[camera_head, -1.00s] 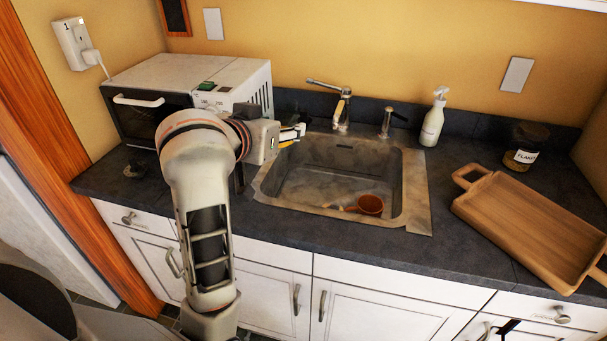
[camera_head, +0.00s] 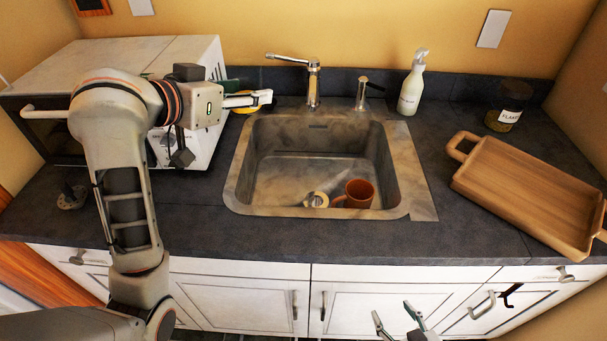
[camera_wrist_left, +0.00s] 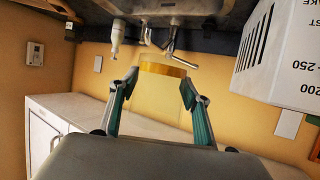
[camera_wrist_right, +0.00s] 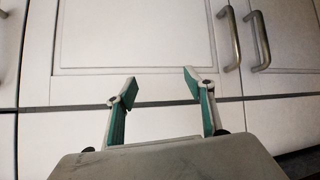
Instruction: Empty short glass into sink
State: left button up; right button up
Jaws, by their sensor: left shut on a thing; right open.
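The short glass is clear with an amber-yellow band of liquid; it shows in the left wrist view (camera_wrist_left: 163,72) and as a small yellow patch in the head view (camera_head: 264,97). My left gripper (camera_head: 250,101) is shut on it, at the sink's rear left corner. In the left wrist view the fingers (camera_wrist_left: 160,88) flank the glass, and the picture is upside down. The sink (camera_head: 240,187) is a grey metal basin, with its tap (camera_head: 313,85) behind. My right gripper (camera_head: 393,313) is open and empty before the cabinet doors, also in its wrist view (camera_wrist_right: 160,90).
A brown mug (camera_head: 359,192) sits in the sink beside a round pale drain (camera_head: 316,199). A white microwave (camera_head: 130,55) stands left, close to my left arm. A soap bottle (camera_head: 411,90), a labelled jar (camera_head: 508,106) and a wooden tray (camera_head: 530,190) stand right of the sink.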

pick_arm(q)
jog(key=s+d+f+m+g+h+b, duration=0.3)
jog(key=d+f+m+g+h, duration=0.35)
jog(key=d+f, duration=0.35)
notch_tip(320, 180, down, 10)
jog(key=a+m+g, duration=0.1)
jog(key=a+g, duration=0.1)
jog(key=shift+s+a+r+m+y+b, duration=0.15)
jog(key=shift+s+a+m+y+b, duration=0.2)
jog(key=shift+s+a+b, duration=0.05)
pick_arm(e)
jog(key=shift+w+a+f+y, duration=0.15)
jog(key=shift+a+f, duration=0.2)
jog(key=shift+f, duration=0.3)
jog(key=shift+a+f+y, duration=0.15)
jog(key=shift+a+f, duration=0.2)
jog(key=shift+f, duration=0.25)
jog(key=shift+f, duration=0.1)
